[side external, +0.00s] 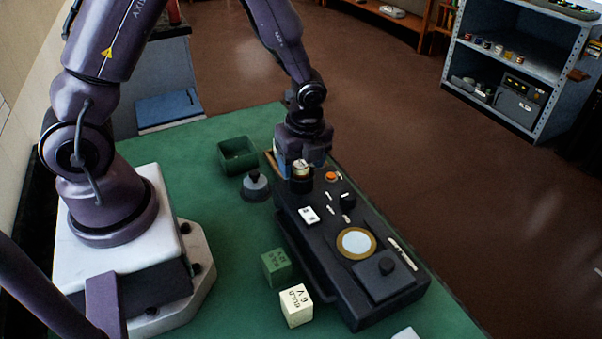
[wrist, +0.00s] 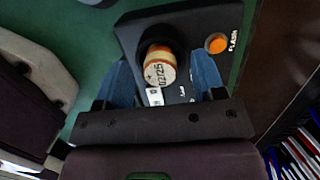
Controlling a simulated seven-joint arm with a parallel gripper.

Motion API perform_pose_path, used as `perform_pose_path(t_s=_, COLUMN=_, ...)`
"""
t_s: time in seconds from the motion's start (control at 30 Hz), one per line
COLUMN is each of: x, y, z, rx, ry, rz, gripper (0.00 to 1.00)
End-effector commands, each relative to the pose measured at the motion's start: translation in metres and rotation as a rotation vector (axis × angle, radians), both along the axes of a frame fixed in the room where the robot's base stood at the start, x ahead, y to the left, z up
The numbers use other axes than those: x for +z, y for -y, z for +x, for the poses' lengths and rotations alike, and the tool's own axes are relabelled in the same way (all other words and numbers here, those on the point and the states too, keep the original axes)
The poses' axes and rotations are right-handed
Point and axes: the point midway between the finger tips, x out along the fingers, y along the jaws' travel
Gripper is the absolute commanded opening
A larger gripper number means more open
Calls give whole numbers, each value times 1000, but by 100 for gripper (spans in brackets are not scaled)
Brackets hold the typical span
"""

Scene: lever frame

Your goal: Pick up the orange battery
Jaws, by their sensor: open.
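The orange battery (wrist: 160,66) shows in the wrist view as a short orange cylinder with a pale printed end facing the camera. It stands in or at a dark round opening at one end of the black panel (wrist: 187,25). In the side view its pale top (side external: 302,169) shows at the far end of the panel (side external: 318,260), partly hidden by my gripper. My gripper (side external: 296,164) is open above that end. In the wrist view its blue fingers (wrist: 162,62) lie on either side of the battery, with gaps visible; I cannot tell the exact height.
An orange button (side external: 331,177) sits close beside the battery on the panel, with small switches nearby. A dark knob (side external: 256,184) and a green open box (side external: 238,154) stand to the left. A green block (side external: 276,267) and a cream block (side external: 296,305) stand at the panel's near left.

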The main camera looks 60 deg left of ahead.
Motion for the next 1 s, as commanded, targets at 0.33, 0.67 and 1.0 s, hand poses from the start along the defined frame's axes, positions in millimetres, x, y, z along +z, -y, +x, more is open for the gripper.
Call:
perform_pose_path(t_s=0.33, x=0, y=0, z=0, rx=1, ry=0, rz=0, gripper=6)
perform_pose_path(t_s=0.67, x=18, y=0, z=1, rx=3, ry=6, rz=-1, gripper=6)
perform_pose_path(t_s=1.0, x=83, y=0, z=1, rx=2, ry=5, rz=0, gripper=6)
